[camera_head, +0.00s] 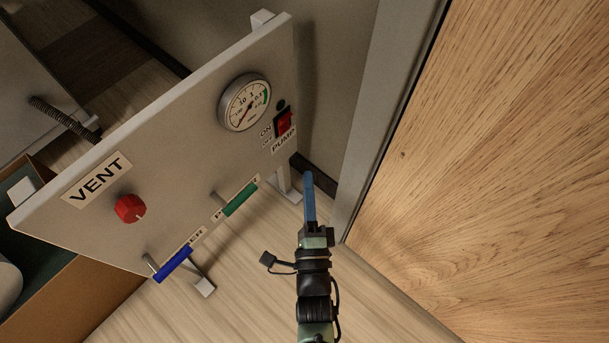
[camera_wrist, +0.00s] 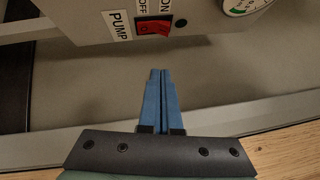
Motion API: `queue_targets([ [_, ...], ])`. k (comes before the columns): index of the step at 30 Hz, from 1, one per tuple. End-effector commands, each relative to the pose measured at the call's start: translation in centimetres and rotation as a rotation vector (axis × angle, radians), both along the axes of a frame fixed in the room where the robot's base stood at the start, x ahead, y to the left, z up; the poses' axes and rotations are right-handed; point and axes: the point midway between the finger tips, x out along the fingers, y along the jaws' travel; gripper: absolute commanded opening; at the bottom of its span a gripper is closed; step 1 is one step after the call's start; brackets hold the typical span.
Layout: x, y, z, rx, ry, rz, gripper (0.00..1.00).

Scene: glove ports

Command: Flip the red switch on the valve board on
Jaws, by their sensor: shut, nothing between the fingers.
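The grey valve board (camera_head: 175,130) stands tilted in the head view. Its red rocker switch (camera_head: 284,122) sits in a black frame near the right edge, beside ON and OFF labels and above a PUMP label. The wrist view shows the red switch (camera_wrist: 153,28) at the top, just beyond my fingertips. My gripper (camera_head: 308,175) is shut and empty, with its blue fingers pressed together. In the wrist view my gripper (camera_wrist: 161,72) points at the switch with a gap between them. I cannot tell for sure which way the rocker is set.
A round gauge (camera_head: 244,102) is above the switch. A red VENT knob (camera_head: 130,208), a green handle (camera_head: 241,199) and a blue handle (camera_head: 173,263) are on the board. A wooden panel (camera_head: 500,150) with a grey frame fills the right side. A cardboard box (camera_head: 85,300) is at lower left.

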Motion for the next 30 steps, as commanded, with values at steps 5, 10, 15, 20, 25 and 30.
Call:
queue_targets([
  [5,4.0,0.0,0.3,-0.001,-0.007,0.000,0.00],
  [10,7.6,-0.1,0.8,-0.001,-0.007,-0.001,0.00],
  [15,9.3,1.5,1.4,0.001,-0.003,-0.001,0.00],
  [20,10.1,2.3,1.8,0.001,-0.002,-0.002,0.00],
  [25,10.4,2.7,1.9,0.000,0.000,0.000,0.00],
  [30,10.3,2.7,2.0,-0.001,0.000,0.000,0.00],
])
